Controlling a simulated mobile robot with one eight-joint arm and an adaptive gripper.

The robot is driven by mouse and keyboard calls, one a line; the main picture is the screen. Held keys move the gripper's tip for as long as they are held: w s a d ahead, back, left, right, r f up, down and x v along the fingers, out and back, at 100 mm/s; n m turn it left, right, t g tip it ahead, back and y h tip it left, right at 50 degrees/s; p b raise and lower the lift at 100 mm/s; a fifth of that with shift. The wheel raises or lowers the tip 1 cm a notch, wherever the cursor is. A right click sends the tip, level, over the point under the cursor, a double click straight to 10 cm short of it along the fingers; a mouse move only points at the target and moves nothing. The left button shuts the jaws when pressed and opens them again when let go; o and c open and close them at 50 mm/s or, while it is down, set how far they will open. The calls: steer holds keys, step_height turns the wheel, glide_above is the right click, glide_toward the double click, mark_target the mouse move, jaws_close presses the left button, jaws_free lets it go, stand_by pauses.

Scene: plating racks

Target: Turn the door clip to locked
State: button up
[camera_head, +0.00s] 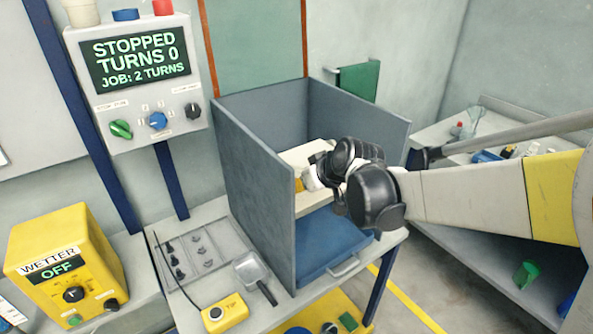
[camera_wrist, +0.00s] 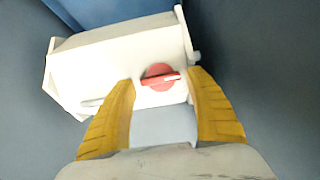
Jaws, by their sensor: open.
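My gripper (camera_wrist: 163,80) is open, with one yellow finger on each side of the clip. I cannot tell whether either finger touches it. In the head view my gripper (camera_head: 306,182) is at the box's front, and the clip is hidden by my wrist.
Grey booth walls (camera_head: 250,190) stand close on both sides. A blue tray (camera_head: 325,245) lies below the box. A control panel (camera_head: 145,75) reads STOPPED, TURNS 0. A scoop (camera_head: 250,270) and yellow pendant (camera_head: 225,312) lie on the bench.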

steer(key=shift+x, duration=0.75)
steer(key=c, duration=0.9)
